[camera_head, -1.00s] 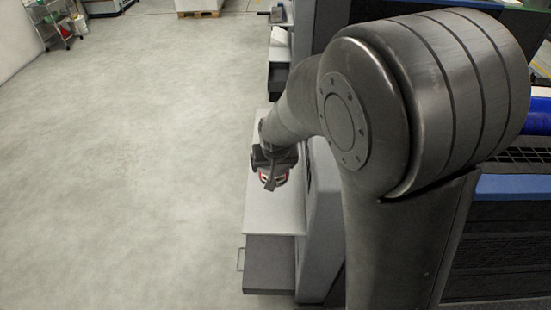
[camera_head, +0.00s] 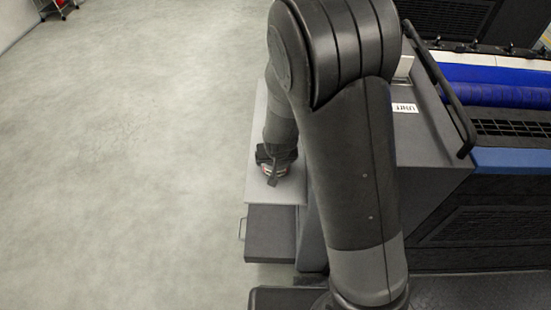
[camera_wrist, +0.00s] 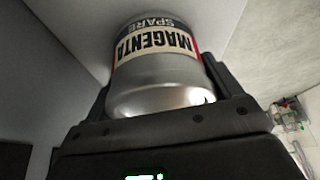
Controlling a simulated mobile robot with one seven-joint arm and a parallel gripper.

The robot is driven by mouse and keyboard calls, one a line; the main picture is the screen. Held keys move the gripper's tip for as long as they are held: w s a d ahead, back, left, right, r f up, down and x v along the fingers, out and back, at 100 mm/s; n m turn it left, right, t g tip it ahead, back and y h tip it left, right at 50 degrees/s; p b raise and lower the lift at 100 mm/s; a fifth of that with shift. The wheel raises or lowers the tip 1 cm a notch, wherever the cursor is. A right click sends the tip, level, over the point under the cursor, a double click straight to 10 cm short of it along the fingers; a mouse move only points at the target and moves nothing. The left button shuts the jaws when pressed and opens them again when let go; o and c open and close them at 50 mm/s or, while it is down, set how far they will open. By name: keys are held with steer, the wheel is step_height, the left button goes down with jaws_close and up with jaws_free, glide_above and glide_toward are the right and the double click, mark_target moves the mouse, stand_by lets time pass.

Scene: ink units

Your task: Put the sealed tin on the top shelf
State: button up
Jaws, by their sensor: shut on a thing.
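A silver tin (camera_wrist: 155,85) with a cream label reading "MAGENTA SPARE" and a red edge fills the middle of the wrist view. My gripper (camera_wrist: 165,95) is shut on it, one dark finger on each side. In the head view my gripper (camera_head: 275,158) is low over a light grey shelf top (camera_head: 290,191), with a small red and white part of the tin (camera_head: 274,170) showing under it. I cannot tell whether the tin touches the shelf top. The lid end of the tin is hidden.
A dark grey drawer or lower ledge (camera_head: 270,236) with a handle juts out below the shelf top. A large dark machine (camera_head: 420,150) with a blue roller (camera_head: 500,93) stands to the right. Open concrete floor (camera_head: 130,150) lies to the left.

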steer(key=shift+f, duration=0.15)
steer(key=o, duration=1.2)
steer(key=v, duration=1.2)
steer(key=shift+r, duration=0.2)
